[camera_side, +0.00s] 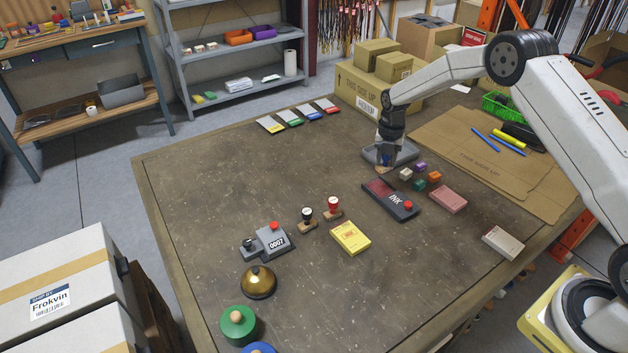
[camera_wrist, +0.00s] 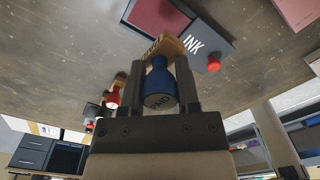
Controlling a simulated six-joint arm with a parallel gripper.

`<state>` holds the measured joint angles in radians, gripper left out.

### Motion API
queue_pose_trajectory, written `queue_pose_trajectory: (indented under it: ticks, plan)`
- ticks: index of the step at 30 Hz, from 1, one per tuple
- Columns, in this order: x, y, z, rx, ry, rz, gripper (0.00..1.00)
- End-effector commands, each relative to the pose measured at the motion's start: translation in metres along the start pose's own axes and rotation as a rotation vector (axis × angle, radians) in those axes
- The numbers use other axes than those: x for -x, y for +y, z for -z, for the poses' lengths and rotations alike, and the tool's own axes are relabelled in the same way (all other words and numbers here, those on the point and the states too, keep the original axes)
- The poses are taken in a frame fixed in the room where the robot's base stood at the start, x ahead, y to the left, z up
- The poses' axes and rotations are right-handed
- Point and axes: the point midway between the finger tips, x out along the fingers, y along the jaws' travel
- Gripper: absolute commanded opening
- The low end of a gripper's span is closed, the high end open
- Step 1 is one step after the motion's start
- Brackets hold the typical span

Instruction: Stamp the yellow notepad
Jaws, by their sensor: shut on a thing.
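My gripper (camera_side: 387,156) is shut on a blue-handled stamp (camera_wrist: 160,85) with PAID on its end and a wooden base. In the wrist view the stamp sits between both fingers, its base pointing away from the gripper. In the side view the stamp is mostly hidden, low beside a grey tray; I cannot tell whether its base touches anything. The yellow notepad (camera_side: 350,237) lies flat near the table's front middle, with a faint darker marking on top. The ink pad (camera_side: 390,199) lies open between gripper and notepad; it also shows in the wrist view (camera_wrist: 160,20).
A black-handled stamp (camera_side: 307,218) and a red-handled stamp (camera_side: 333,207) stand left of the notepad. Small coloured cubes (camera_side: 419,185) lie by the gripper. A pink notepad (camera_side: 449,199) lies right of the ink pad. The table's left middle is clear.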

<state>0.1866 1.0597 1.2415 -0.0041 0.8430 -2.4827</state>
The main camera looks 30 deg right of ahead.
Motion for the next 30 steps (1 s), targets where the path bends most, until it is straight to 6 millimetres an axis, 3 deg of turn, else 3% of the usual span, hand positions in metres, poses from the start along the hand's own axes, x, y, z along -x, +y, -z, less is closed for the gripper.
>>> queue_pose_trajectory:
  ticks: [11, 17, 23, 30]
  plan:
    - [0.000, 0.002, 0.003, 0.001, 0.000, 0.000, 0.03]
    - [0.001, 0.010, 0.022, 0.003, 0.000, 0.000, 0.03]
    - [0.001, 0.025, 0.063, 0.005, 0.001, 0.001, 0.03]
    - [0.003, 0.036, 0.130, 0.006, 0.000, 0.000, 0.03]
